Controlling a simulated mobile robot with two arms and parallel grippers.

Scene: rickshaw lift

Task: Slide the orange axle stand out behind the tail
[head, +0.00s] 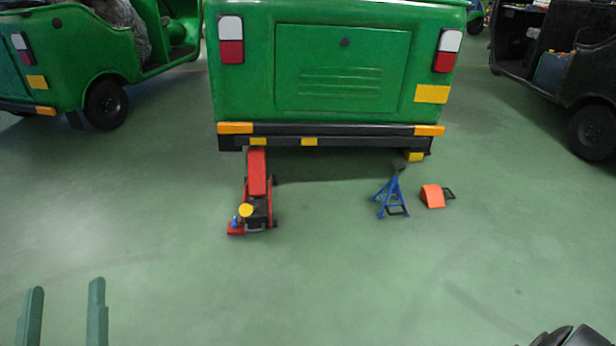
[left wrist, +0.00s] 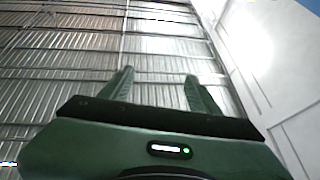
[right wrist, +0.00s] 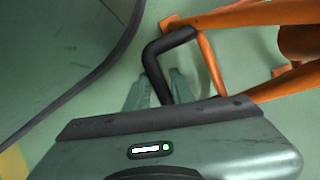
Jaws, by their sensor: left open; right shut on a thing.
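The orange axle stand (right wrist: 210,62) shows in the right wrist view, with orange legs and a bent black handle (right wrist: 160,48). My right gripper (right wrist: 158,82) is shut on that handle, with its fingers on either side of the bar. I cannot make out this stand or the right fingers in the head view. The green rickshaw's tail (head: 342,68) faces me in the head view. My left gripper (head: 66,286) is open and empty at the lower left, and its spread fingers also show in the left wrist view (left wrist: 158,76).
A red trolley jack (head: 257,185) reaches under the left of the bumper. A blue axle stand (head: 393,195) is near the bumper's right end, with an orange wedge (head: 432,196) beside it. Other rickshaws stand left and right. The green floor in front is clear.

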